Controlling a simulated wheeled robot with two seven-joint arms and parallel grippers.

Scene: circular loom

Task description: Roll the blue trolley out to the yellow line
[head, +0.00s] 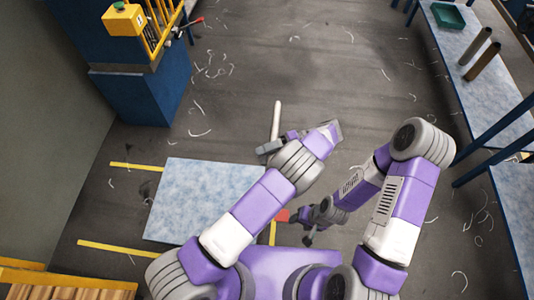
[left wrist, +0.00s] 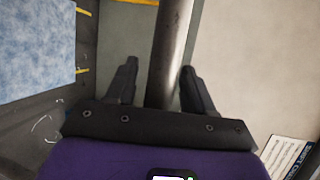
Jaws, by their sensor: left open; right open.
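A flat, pale blue mottled top (head: 200,198), which looks like the blue trolley, is left of my left arm in the head view; its wheels are hidden. It also shows at the upper left of the left wrist view (left wrist: 38,45). A pale grey bar (head: 277,115) extends from my left gripper (head: 266,149). In the left wrist view the bar (left wrist: 168,55) runs between the open fingers, with gaps on both sides; I cannot tell what it joins. My right gripper (head: 309,238) is open and low near my base. Yellow floor lines (head: 137,166) lie beside the blue top.
A blue machine (head: 140,92) with a yellow box (head: 124,20) stands at the upper left. A bench (head: 480,75) with two tubes and a green tray (head: 447,15) is at the right. Pale scraps litter the grey floor, otherwise open in the middle.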

